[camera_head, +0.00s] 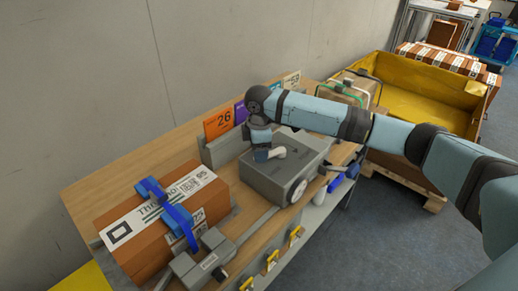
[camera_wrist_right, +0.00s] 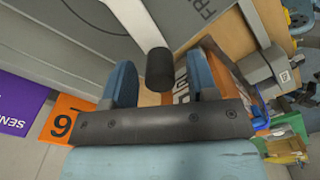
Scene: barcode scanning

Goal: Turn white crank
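The white crank (camera_head: 278,153) sits on top of the grey box (camera_head: 262,181) on the wooden table. In the right wrist view the crank (camera_wrist_right: 130,14) is a white arm ending in a dark knob (camera_wrist_right: 160,70). My right gripper (camera_head: 262,154) points down at the crank from above. In the wrist view its two blue fingers (camera_wrist_right: 161,82) are apart, with the knob between them and a gap visible on each side. The fingers' contact with the crank is hard to see in the head view. My left gripper is not in view.
A brown parcel (camera_head: 150,240) with blue straps stands at the table's front left. A grey clamp-like device (camera_head: 205,262) is beside it. Orange (camera_head: 219,123) and purple cards stand behind the box. A yellow bin (camera_head: 415,103) is at the back right.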

